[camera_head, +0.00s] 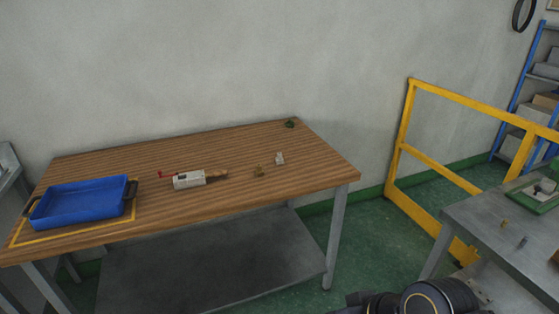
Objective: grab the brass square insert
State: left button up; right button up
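A small brass-coloured piece (259,171) lies on the wooden table (215,146), right of its middle. Another small yellowish piece (504,224) stands on the grey metal table (520,245) at the right. Both are too small for me to tell which one is the square insert. Neither of my grippers is in view; only a dark rounded part of my own body shows at the bottom edge.
The wooden table also holds a blue tray (80,203), a pale block with a red handle (188,180), a small whitish piece (280,159) and a small dark green object (290,124). A yellow railing (403,140) stands behind the floor gap between the tables.

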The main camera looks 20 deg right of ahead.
aim_at(260, 172)
jog(key=i+l+u, duration=0.1)
jog(key=i, duration=0.75)
jog(key=i+l+u, duration=0.1)
jog(key=i, duration=0.75)
